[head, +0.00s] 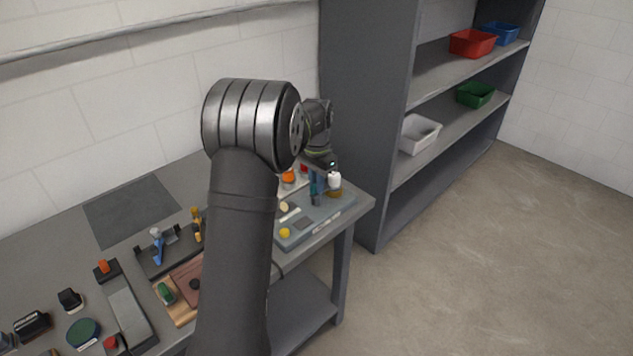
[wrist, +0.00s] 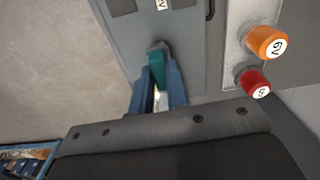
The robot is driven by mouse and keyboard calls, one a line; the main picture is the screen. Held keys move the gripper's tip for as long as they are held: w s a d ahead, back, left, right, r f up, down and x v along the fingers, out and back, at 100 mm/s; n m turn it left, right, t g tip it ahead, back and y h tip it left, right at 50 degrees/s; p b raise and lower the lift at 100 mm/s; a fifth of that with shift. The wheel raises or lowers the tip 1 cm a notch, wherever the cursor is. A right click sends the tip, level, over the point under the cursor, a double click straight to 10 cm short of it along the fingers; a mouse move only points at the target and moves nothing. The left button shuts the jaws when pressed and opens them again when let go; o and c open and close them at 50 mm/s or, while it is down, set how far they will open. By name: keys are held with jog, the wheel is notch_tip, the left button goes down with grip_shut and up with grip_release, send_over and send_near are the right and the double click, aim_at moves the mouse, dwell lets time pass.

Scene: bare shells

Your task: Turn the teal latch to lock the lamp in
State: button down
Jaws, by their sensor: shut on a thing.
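The teal latch (wrist: 157,68) stands up from the grey board (wrist: 185,30) in the wrist view. My gripper (wrist: 159,92) has its blue fingers on either side of the latch and is shut on it. In the head view, my gripper (head: 315,188) reaches down at the board (head: 318,222) near the far right of the bench. A white lamp (head: 334,181) stands upright just right of my fingers, on an amber base. My fingers mostly hide the latch in the head view. I cannot tell how far the latch is turned.
An orange knob (wrist: 268,43) and a red knob (wrist: 254,83) sit close beside my gripper. A yellow button (head: 285,232) is on the board's near part. Several tools and fixtures fill the bench's left. Shelves with bins (head: 420,134) stand at right.

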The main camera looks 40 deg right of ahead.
dwell(0.4)
jog(key=c, duration=1.4)
grip_release()
notch_tip(320, 180, up, 18)
jog(key=shift+f, duration=0.25)
notch_tip(320, 180, down, 18)
jog(key=shift+r, duration=0.2)
jog(key=shift+r, duration=0.1)
